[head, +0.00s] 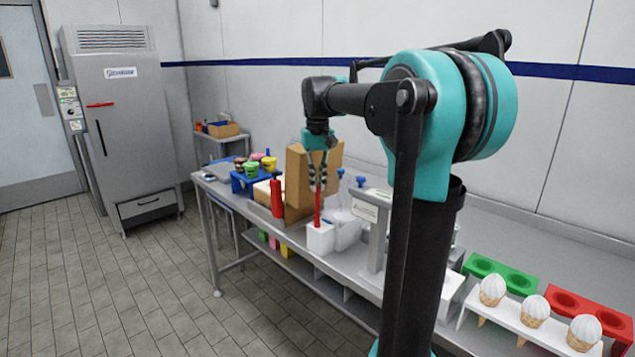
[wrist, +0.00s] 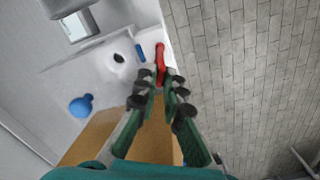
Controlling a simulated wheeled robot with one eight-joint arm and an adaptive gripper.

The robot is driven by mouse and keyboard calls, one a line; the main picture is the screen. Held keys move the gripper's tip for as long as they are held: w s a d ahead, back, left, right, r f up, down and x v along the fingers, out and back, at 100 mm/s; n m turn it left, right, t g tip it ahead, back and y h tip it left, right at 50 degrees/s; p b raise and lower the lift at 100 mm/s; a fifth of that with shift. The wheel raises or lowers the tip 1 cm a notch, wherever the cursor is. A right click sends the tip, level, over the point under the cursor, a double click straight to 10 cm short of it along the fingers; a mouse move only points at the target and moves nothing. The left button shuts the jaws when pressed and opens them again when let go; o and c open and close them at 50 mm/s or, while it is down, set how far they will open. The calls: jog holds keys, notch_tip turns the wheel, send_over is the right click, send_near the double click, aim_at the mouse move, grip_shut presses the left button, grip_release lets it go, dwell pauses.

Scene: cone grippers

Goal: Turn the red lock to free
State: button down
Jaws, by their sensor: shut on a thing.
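My gripper (head: 318,184) points down over the front edge of the steel counter. Its fingers are shut on an upright slim red handle (head: 317,206), which stands above a white box (head: 320,239). In the wrist view the red handle (wrist: 160,62) lies between the fingertips (wrist: 160,88). Its lower end is not clear. A short red bar (head: 100,104) lies nearly level on the grey freezer's door at the far left, well away from my gripper. I cannot tell from the pictures which red part is the lock.
A red bottle (head: 277,198) and a brown board (head: 299,205) stand close left of my gripper. A blue knob (wrist: 80,106) and a small blue part (wrist: 140,53) are near it. White cones (head: 535,308) stand at right. The tiled floor (head: 90,270) is clear.

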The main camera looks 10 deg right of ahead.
jog(key=n, duration=0.5)
jog(key=shift+n, duration=0.4)
dwell(0.4)
jog(key=c, duration=1.6)
grip_release()
jog(key=shift+c, duration=0.2)
notch_tip(320, 180, up, 12)
